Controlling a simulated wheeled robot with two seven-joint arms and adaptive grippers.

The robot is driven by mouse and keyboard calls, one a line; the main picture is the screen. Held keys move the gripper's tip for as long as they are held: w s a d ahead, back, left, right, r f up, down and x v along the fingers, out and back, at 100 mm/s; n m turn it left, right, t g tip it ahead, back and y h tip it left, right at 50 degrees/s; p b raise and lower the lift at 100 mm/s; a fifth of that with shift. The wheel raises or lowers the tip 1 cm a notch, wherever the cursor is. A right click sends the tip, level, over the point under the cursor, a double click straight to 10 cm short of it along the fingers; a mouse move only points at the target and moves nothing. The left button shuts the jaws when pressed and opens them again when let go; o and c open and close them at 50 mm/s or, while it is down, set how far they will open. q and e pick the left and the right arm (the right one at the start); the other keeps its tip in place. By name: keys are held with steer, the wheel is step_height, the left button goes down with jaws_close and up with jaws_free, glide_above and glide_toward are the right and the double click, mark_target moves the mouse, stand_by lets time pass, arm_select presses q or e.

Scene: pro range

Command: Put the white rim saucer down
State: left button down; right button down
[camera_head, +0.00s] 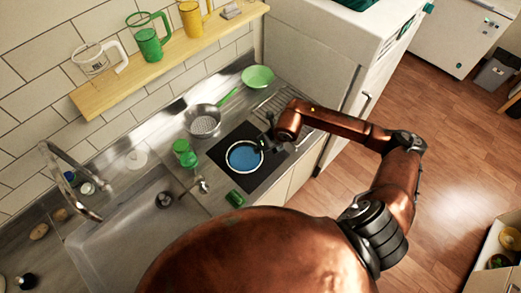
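The white rim saucer (245,157) looks like a round blue dish with a pale rim. It shows over the black hob (222,150) in the middle of the counter; whether it touches the hob is hard to tell. My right arm reaches in from the right. My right gripper (266,142) is at the saucer's right edge and appears shut on its rim. The fingertips are small and dark against the hob, so the grip is only partly visible.
A metal strainer pan (205,122) and a green bowl (258,77) stand behind the hob. A green cup (185,153) is left of it, and a small green item (235,199) in front. The sink (125,232) is at the left. A wall shelf (160,60) holds mugs.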

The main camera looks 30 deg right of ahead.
steer(key=f, duration=0.1)
steer(key=w+d+f, duration=0.1)
steer(key=w+f, duration=0.1)
steer(key=shift+d+f, duration=0.1)
steer(key=shift+d, duration=0.3)
step_height(320, 180, down, 3)
steer(key=shift+r+p, duration=0.1)
steer(key=shift+p, duration=0.7)
steer(key=c, duration=2.2)
jaws_free()
steer(key=shift+o, duration=0.2)
steer(key=b+v, duration=0.2)
steer(key=v, duration=1)
